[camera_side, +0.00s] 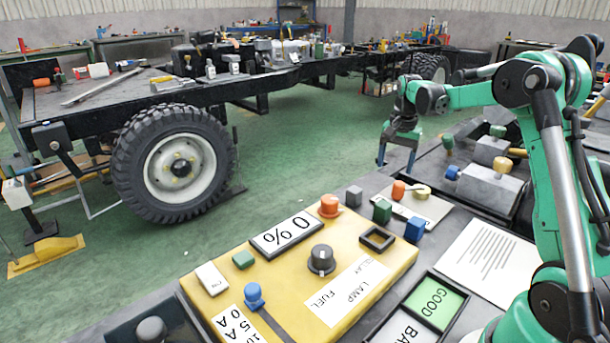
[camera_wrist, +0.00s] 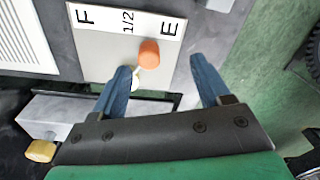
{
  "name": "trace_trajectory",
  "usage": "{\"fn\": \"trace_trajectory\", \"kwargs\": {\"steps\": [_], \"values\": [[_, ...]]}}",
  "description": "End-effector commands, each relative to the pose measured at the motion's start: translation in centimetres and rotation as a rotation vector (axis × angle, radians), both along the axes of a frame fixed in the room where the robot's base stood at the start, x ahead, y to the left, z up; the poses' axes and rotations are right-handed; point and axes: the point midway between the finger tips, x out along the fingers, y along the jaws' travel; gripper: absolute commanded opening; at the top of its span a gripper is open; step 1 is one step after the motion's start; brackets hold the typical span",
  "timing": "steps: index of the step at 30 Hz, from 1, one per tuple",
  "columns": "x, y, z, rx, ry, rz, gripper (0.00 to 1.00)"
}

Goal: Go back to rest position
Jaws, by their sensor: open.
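My gripper (camera_side: 396,166) is at the end of my green arm, at the upper right in the side view, raised above the far edge of the bench. Its two blue fingers point down and are apart, with nothing held between them. In the wrist view my gripper (camera_wrist: 161,64) is also open. An orange knob (camera_wrist: 149,53) on a pale gauge plate marked F, 1/2 and E (camera_wrist: 128,20) shows between and beyond the fingertips. The gap between fingers and knob is hard to judge. No rest position is marked in the frames.
A yellow panel (camera_side: 255,310) with knobs and labels fills the front of the bench. Small green and blue blocks (camera_side: 414,230) lie beside it. Grey boxes with coloured knobs (camera_side: 490,185) stand right of my gripper. A truck chassis with a wheel (camera_side: 180,165) stands left across green floor.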

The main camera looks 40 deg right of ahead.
Motion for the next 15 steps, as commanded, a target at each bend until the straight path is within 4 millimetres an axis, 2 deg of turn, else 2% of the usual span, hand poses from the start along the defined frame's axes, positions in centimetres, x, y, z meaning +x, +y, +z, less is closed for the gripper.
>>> {"fn": "trace_trajectory", "kwargs": {"steps": [3,7,12,15], "values": [[0.4,4.2,2.5,-0.046,-0.057,0.164,0.70],[0.0,9.2,4.8,-0.107,-0.134,0.370,0.70],[-2.0,15.3,6.4,-0.188,-0.238,0.634,0.70],[-3.6,18.5,6.6,-0.237,-0.303,0.786,0.70]]}}
